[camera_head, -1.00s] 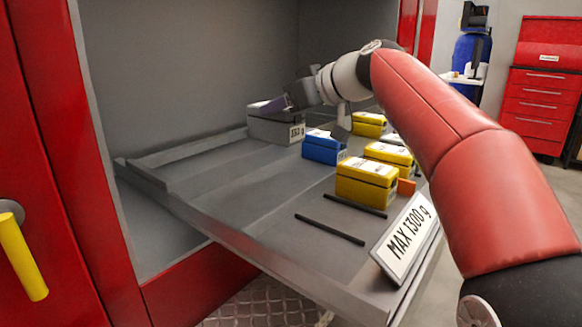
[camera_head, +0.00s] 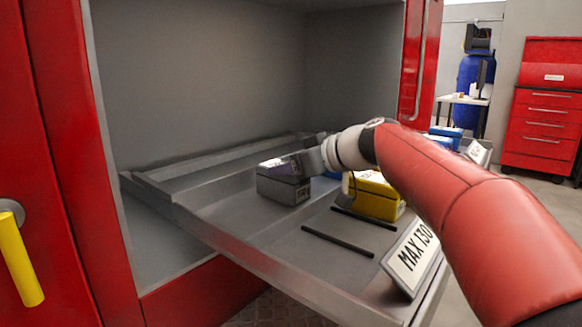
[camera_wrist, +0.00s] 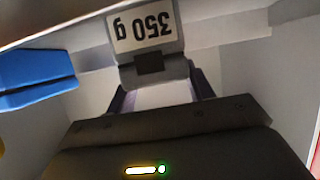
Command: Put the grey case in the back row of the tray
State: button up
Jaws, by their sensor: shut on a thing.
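The grey case (camera_head: 284,186) is in the left middle part of the pull-out tray (camera_head: 230,232) in the head view. My gripper and arm hide part of the tray's right side in the head view.
A yellow case (camera_head: 375,196) stands right of the grey case, partly behind my arm. A blue case (camera_wrist: 35,78) is close by in the wrist view. Two dark strips (camera_head: 338,241) lie near the tray's front, by a MAX sign (camera_head: 412,255). The tray's left part is bare.

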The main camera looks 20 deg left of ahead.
jog(key=shift+f, duration=0.15)
jog(key=o, duration=1.3)
jog(key=shift+r, duration=0.3)
jog(key=v, duration=1.2)
jog(key=shift+f+b, duration=0.1)
jog(key=shift+b, duration=0.25)
jog(key=shift+d, duration=0.1)
